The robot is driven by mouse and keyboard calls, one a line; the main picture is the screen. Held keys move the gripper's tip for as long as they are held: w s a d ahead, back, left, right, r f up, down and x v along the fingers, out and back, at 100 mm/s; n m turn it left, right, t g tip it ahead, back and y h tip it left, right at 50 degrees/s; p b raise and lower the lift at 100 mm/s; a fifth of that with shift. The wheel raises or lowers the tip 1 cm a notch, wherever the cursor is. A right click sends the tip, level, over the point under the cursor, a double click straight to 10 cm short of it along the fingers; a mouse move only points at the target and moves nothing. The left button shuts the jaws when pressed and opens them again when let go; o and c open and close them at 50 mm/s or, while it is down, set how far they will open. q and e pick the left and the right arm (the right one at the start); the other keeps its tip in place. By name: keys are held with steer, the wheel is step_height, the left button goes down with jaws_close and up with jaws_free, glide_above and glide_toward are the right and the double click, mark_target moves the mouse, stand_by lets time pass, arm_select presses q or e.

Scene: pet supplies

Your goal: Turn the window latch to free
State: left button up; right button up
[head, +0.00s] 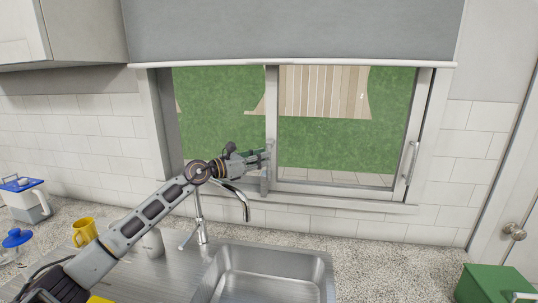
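The window (347,187) above the sink has a grey frame with a middle upright. A small grey piece that looks like the latch (264,181) sits low on that upright, partly hidden by my gripper. My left gripper (266,158) reaches in from the left in front of the window, with its fingertips at the middle upright just above this piece. Whether the fingers touch or hold anything is too small to tell. A silver handle (411,162) stands upright on the window's right side. My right gripper is out of view.
A tap (245,205) rises behind the sink (270,262), below and close to my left arm. A yellow mug (84,231) and a white jug with a blue lid (26,200) stand at left. A green box (490,284) is at lower right.

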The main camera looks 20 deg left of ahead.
arm_select(q)
steer(key=shift+p+x, duration=0.4)
steer(key=shift+x, duration=1.3)
jaws_close()
